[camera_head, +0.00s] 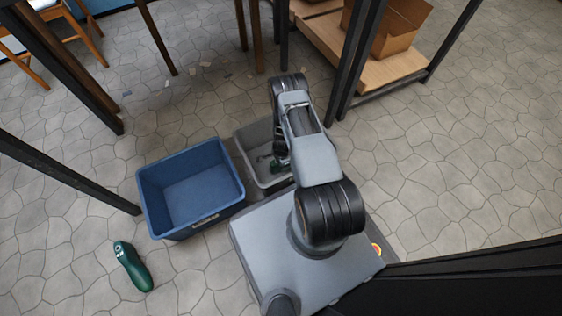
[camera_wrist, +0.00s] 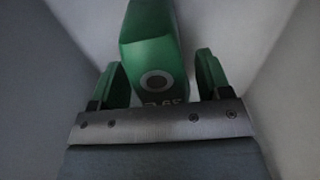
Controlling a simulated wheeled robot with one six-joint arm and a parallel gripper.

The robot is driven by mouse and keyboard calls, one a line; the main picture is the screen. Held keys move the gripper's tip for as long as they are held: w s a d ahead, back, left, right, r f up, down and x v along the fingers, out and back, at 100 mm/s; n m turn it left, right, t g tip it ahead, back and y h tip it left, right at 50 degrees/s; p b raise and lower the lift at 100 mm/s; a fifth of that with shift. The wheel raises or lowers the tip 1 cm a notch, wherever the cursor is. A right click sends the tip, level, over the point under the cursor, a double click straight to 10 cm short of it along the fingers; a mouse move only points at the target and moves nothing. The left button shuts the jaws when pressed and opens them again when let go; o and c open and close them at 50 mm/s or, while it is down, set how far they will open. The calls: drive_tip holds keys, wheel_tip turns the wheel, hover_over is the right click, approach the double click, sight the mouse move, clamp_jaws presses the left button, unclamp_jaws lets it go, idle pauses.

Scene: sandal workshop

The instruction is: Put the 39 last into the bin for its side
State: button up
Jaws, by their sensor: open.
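A dark green last (camera_wrist: 155,58) lies in the grey bin (camera_head: 241,143), seen close up in the wrist view. In the head view my arm covers much of the bin. A blue bin (camera_head: 190,181) stands left of the grey one and looks empty; its front label is too small to read.
Another green last (camera_head: 132,266) lies on the stone floor in front of the blue bin. Dark posts stand at the left and behind the bins. A wooden shelf (camera_head: 395,72) with a cardboard box (camera_head: 392,32) is at the back right.

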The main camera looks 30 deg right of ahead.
drive_tip(key=r+p, duration=0.2)
drive_tip(key=r, duration=0.2)
drive_tip(key=r+p, duration=0.2)
drive_tip(key=r, duration=0.2)
drive_tip(key=r+p, duration=0.2)
drive_tip(key=r, duration=0.2)
drive_tip(key=shift+s, duration=0.25)
drive_tip(key=w+a+r+n, duration=0.1)
drive_tip(key=a+r+n, duration=0.15)
drive_tip(key=r, duration=0.75)
drive_tip(key=w+a+r+n+t+y, duration=0.1)
drive_tip(key=w+r+n, duration=0.15)
drive_tip(key=r, duration=0.75)
drive_tip(key=a+r+n, duration=0.2)
drive_tip(key=r+n, duration=0.2)
drive_tip(key=r, duration=0.5)
drive_tip(key=s+a+r+n, duration=0.2)
drive_tip(key=s+r+n, duration=0.2)
drive_tip(key=s+r, duration=0.3)
drive_tip(key=s+a+r+n+t+h, duration=0.1)
drive_tip(key=s+r+n, duration=0.3)
drive_tip(key=s+r, duration=0.4)
wheel_tip(320, 180, up, 3)
drive_tip(key=shift+s+a+f+n, duration=0.15)
drive_tip(key=shift+s+a+n, duration=0.1)
drive_tip(key=shift+a+n, duration=0.2)
drive_tip(key=shift+p, duration=0.35)
